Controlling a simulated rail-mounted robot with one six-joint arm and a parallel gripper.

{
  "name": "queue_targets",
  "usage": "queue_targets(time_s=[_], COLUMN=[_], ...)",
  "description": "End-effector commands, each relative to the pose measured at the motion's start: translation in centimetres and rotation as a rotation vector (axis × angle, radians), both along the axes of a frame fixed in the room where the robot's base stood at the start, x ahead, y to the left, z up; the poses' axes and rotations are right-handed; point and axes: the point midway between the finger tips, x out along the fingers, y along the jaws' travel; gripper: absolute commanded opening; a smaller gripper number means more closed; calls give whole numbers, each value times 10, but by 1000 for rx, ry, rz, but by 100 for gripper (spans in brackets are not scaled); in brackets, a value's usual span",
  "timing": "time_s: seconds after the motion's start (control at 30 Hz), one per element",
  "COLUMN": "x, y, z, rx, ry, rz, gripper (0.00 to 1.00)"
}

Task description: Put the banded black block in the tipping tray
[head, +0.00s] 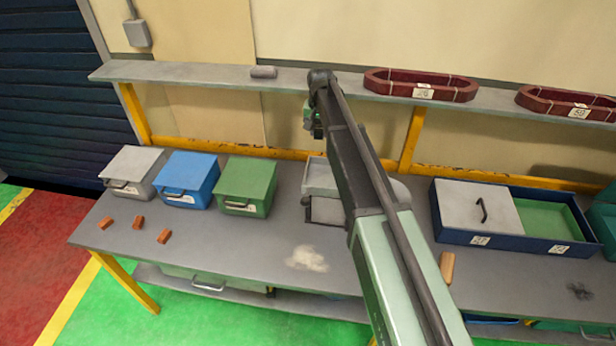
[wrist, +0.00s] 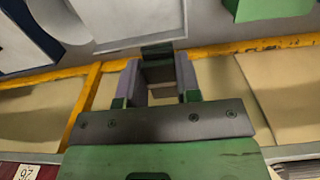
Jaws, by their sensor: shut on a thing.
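My gripper (head: 314,124) is raised in front of the wall, just below the back shelf and above the back of the bench. In the wrist view my gripper (wrist: 160,78) has its two fingers closed on a dark block (wrist: 157,54), which I take to be the banded black block; its bands are not clear. In the head view the block is too small and hidden to make out. A pale grey tray (head: 320,178), apparently the tipping tray, sits on the bench below my gripper. My arm covers part of it. In the wrist view a pale tray surface (wrist: 125,18) shows beyond the fingertips.
Grey (head: 132,170), blue (head: 187,178) and green (head: 246,185) drawer boxes stand left on the bench. Several orange-brown blocks lie in front. A dark blue case (head: 452,237) stands right. The shelf (head: 200,74) holds a grey roll (head: 263,72) and dark red coils (head: 420,84).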

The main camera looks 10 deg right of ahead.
Motion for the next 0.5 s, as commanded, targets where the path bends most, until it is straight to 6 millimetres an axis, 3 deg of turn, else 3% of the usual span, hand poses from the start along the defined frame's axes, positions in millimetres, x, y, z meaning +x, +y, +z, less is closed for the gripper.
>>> queue_targets(time_s=[0.17, 0.5], x=[0, 0], y=[0, 0], z=[-15, -129], rx=[0, 0], ry=[0, 0], rz=[6, 6], gripper=[8, 8])
